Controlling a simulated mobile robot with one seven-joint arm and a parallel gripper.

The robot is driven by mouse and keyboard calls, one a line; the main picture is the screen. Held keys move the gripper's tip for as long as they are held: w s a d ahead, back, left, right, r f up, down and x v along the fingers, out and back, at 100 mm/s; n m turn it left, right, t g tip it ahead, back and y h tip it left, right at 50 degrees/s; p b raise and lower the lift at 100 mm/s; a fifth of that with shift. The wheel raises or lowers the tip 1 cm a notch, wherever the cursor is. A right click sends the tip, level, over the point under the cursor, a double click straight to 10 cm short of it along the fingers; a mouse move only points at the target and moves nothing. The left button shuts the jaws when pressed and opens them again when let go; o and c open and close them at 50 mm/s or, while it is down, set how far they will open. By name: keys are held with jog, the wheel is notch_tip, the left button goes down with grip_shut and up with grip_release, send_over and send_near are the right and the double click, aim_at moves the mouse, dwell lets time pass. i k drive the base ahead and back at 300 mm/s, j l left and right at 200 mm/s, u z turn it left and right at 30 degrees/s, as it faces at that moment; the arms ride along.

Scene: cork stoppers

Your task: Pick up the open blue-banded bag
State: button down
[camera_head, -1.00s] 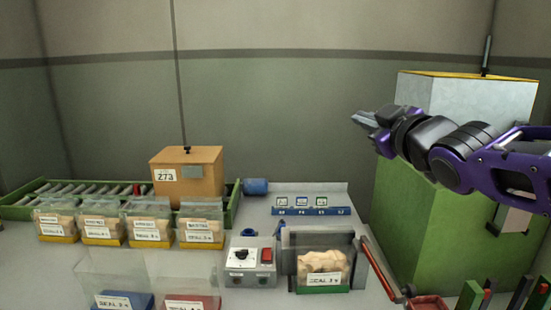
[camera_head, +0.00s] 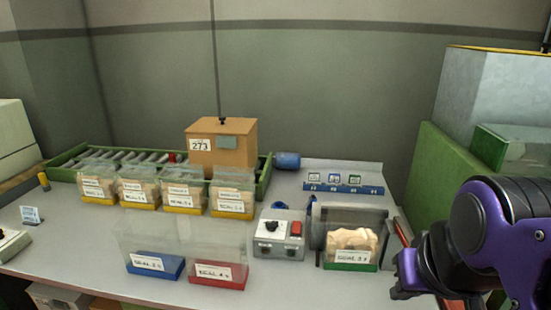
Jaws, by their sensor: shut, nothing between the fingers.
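The blue-banded bag (camera_head: 155,265) stands at the front of the table, left of centre. It is a clear upright bag with a blue band and a white label at its bottom, and I see nothing inside it. A similar red-banded bag (camera_head: 218,274) stands just right of it. My gripper (camera_head: 401,278) is at the lower right, far to the right of the blue-banded bag and in front of the table's right side. It is shut and empty. Its fingertips are small and dark in this view.
A green-banded bag (camera_head: 350,266) with pale contents sits by a grey control box (camera_head: 280,246). Several yellow-banded filled bags (camera_head: 183,209) stand behind, before a green roller tray (camera_head: 263,176) with a cardboard box (camera_head: 221,150). A green and grey cabinet (camera_head: 450,170) rises at right.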

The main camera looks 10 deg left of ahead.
aim_at(149, 246)
jog(key=k+j+u, duration=0.1)
jog(key=u, duration=1.35)
